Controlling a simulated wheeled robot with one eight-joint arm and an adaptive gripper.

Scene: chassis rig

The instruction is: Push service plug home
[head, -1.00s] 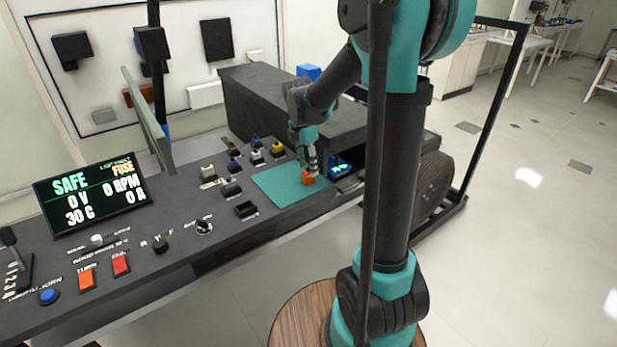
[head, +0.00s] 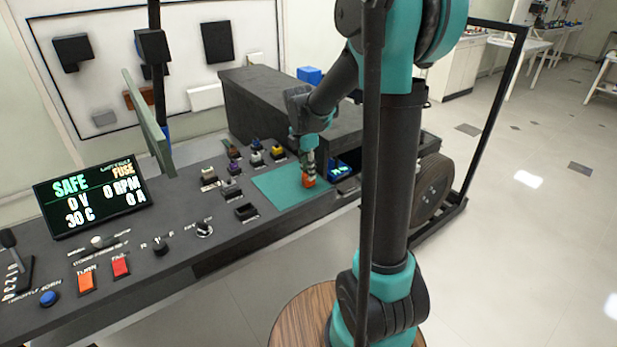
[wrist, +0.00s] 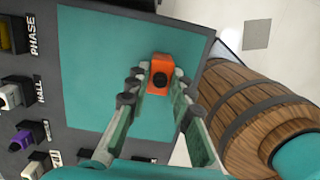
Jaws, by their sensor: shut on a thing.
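The service plug looks to be the orange block (wrist: 160,72) with a dark round spot, seen in the wrist view over the teal mat (wrist: 100,80). In the head view the orange plug (head: 309,181) is at the right part of the mat (head: 275,187). My gripper (head: 309,171) points down at it, and in the wrist view the fingers of my gripper (wrist: 159,82) are shut on its two sides. I cannot tell whether the plug touches the mat.
Coloured connectors (head: 257,158) stand left of the mat, beside a dark empty socket (head: 246,211). A blue-lit recess (head: 340,170) lies right of the mat. A big black box (head: 290,110) stands behind. A display (head: 90,195) reads SAFE, FUSE. A barrel (wrist: 255,110) shows in the wrist view.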

